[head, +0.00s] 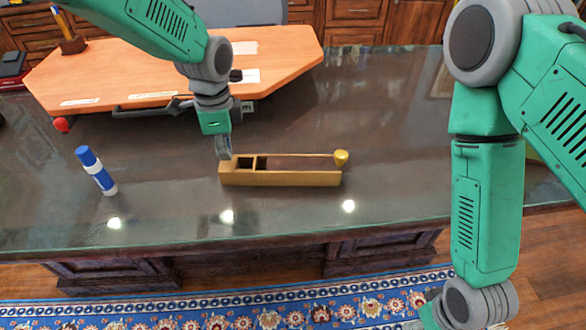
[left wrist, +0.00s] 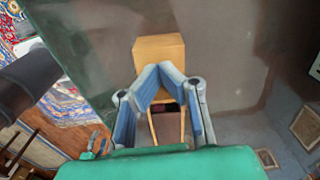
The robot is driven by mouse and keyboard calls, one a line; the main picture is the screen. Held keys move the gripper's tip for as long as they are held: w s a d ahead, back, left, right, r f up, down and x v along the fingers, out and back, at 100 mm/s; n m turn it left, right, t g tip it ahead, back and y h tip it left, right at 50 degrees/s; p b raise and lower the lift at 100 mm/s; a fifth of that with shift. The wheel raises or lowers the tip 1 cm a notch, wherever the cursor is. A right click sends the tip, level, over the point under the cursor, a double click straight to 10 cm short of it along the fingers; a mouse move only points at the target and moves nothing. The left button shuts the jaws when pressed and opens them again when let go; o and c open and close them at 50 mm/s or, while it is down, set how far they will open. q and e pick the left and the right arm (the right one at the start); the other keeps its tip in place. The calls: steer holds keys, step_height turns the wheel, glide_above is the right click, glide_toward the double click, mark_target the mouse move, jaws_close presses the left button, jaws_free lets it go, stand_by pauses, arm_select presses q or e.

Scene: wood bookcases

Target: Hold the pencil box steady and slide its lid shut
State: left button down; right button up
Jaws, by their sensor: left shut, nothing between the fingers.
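The long wooden pencil box (head: 280,179) lies on the dark counter, its length running left to right. Small open compartments show at its left end, and a yellow knob (head: 341,158) is at its right end. I cannot tell how much of the brown area between is lid. My left gripper (head: 223,155) is shut and empty at the box's left end; whether it touches is unclear. In the left wrist view its fingertips (left wrist: 159,72) come together in front of the box's pale wooden end (left wrist: 158,47).
A blue-and-white marker (head: 96,171) stands tilted-looking on the counter (head: 160,220) left of the box. Behind are an orange board (head: 130,75), a pencil holder (head: 72,45) and a red object (head: 61,124). The counter right of the box is clear.

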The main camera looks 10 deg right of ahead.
arm_select(q)
steer(key=shift+f, duration=0.85)
steer(key=shift+f, duration=0.1)
steer(key=shift+s+f, duration=0.15)
stand_by(0.8)
